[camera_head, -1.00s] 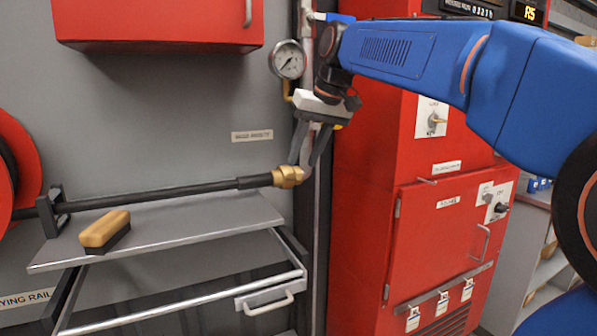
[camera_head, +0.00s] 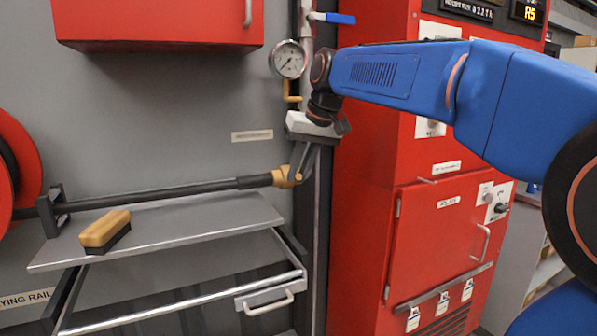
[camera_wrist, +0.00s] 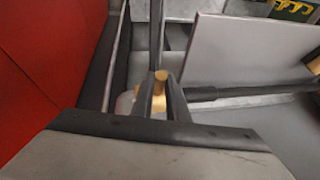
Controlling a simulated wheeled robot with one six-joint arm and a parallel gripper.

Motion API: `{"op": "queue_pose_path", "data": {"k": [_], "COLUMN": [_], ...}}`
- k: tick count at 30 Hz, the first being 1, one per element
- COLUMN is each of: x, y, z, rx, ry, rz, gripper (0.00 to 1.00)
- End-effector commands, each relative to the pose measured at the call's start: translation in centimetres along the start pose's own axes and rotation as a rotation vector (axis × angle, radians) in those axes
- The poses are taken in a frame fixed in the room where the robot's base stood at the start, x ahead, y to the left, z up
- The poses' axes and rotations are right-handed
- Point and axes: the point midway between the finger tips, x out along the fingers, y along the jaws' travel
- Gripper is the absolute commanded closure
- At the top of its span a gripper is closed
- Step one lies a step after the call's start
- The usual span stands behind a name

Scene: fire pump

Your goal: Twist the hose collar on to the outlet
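The brass hose collar (camera_head: 281,178) sits at the right end of the black hose (camera_head: 160,196), close beside the vertical pipe. My gripper (camera_head: 298,178) reaches down to it from above, and its fingers cover the collar's right part. In the wrist view my gripper (camera_wrist: 160,78) has its two fingers close together, with a brass piece (camera_wrist: 160,92) between them; they look shut on the collar. The outlet is hidden behind the fingers, so I cannot tell how the collar meets it.
A pressure gauge (camera_head: 288,60) and a blue-handled valve (camera_head: 333,18) are on the pipe above. A wooden-backed brush (camera_head: 105,230) lies on the grey shelf (camera_head: 200,232). A red cabinet (camera_head: 440,230) stands close on the right. The hose rests in a black bracket (camera_head: 54,210).

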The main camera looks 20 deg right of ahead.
Motion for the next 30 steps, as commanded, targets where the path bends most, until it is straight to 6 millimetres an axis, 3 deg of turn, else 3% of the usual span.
{"op": "queue_pose_path", "data": {"k": [19,30], "x": [-1.1,-1.3], "y": [-0.4,-0.5], "z": [-2.0,-2.2], "rx": [0.037,0.042], "ry": [-0.241,-0.274], "rz": [0.03,0.036], "gripper": [1.0,1.0]}}
